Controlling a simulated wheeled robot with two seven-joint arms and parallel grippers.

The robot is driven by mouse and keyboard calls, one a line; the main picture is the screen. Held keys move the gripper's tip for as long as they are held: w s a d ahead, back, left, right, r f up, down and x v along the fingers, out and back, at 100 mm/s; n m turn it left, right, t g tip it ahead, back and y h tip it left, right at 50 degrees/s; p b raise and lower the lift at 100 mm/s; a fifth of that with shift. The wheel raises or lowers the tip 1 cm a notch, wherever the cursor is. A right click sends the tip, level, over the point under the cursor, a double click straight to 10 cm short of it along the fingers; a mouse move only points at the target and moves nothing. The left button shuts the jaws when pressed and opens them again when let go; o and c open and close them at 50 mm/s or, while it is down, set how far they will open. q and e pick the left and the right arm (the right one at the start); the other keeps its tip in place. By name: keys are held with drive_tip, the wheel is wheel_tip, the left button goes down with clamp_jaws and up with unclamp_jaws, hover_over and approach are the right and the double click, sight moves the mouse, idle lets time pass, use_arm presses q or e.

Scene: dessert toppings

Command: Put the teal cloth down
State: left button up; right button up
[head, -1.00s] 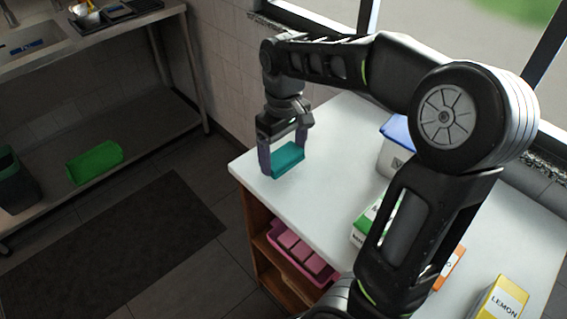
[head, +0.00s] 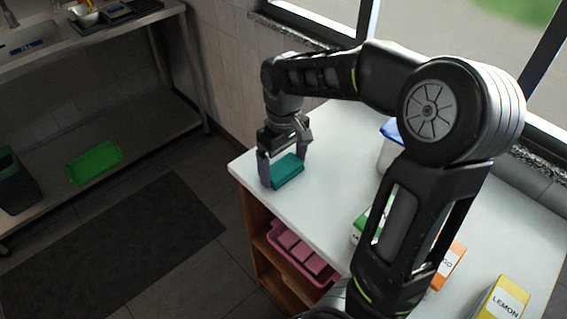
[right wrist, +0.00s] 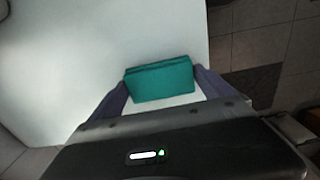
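The teal cloth (head: 287,171) is a folded, block-like bundle near the left end of the white counter (head: 330,190). It looks to be at the counter's surface. My right gripper (head: 284,172) points down over it, with one finger at each side of the cloth. In the right wrist view the cloth (right wrist: 160,80) spans the space between the two fingertips (right wrist: 160,76), and I see no clear gap at the tips. My left gripper is not in view.
A lemon box (head: 503,300), an orange-and-white box (head: 450,265) and a blue-lidded tub (head: 390,150) stand right of the cloth, partly behind my right arm. A pink tray (head: 300,258) sits on the shelf below. A green tray (head: 95,162) lies on the left rack.

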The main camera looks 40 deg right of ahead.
sight(284, 167)
drive_tip(key=shift+o, duration=0.6)
drive_tip(key=shift+r, duration=0.1)
drive_tip(key=shift+r, duration=0.2)
wheel_tip(284, 167, up, 12)
drive_tip(key=p, duration=0.1)
drive_tip(key=shift+f, duration=0.15)
idle(0.5)
